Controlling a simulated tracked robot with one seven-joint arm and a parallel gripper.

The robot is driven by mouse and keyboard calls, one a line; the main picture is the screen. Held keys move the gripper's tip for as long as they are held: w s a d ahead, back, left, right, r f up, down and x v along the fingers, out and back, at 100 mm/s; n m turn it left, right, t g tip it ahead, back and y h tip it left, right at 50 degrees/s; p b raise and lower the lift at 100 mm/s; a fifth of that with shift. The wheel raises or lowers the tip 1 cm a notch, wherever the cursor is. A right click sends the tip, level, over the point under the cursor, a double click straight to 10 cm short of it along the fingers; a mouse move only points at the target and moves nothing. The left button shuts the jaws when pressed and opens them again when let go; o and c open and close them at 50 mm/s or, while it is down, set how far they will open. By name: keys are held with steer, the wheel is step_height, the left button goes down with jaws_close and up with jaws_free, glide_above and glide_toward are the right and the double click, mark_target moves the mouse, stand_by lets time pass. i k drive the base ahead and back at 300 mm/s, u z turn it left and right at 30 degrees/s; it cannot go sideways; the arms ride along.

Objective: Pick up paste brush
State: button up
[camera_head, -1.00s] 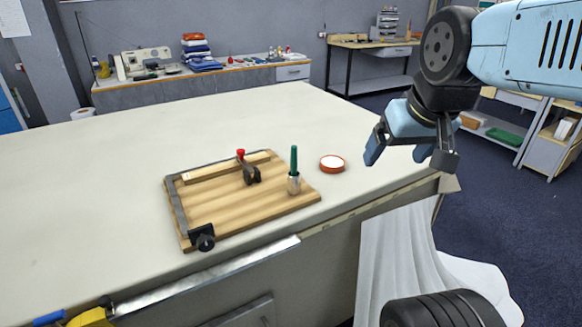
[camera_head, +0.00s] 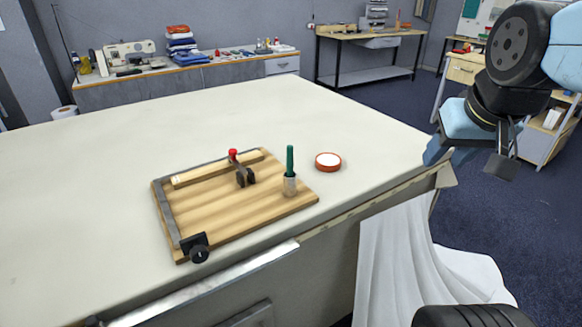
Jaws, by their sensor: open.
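The paste brush appears to be the upright item with a green handle (camera_head: 290,165) and a pale grey lower part. It stands at the right side of a wooden board on the table; whether it rests in a holder is too small to tell. My gripper (camera_head: 468,160) is at the upper right, beyond the table's right corner. It is open, empty and well apart from the brush.
The wooden board (camera_head: 225,215) carries a wooden strip, a red-knobbed clamp (camera_head: 240,170) and a black knob fixture (camera_head: 195,248). A shallow orange-red dish with white contents (camera_head: 328,162) lies right of the brush. The pale tabletop (camera_head: 200,120) behind is clear. White cloth (camera_head: 400,250) hangs in front.

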mark_target(290, 153)
steer(key=u, duration=0.1)
steer(key=k, duration=1.05)
steer(key=u, duration=0.55)
steer(key=i, duration=1)
steer(key=z, duration=0.1)
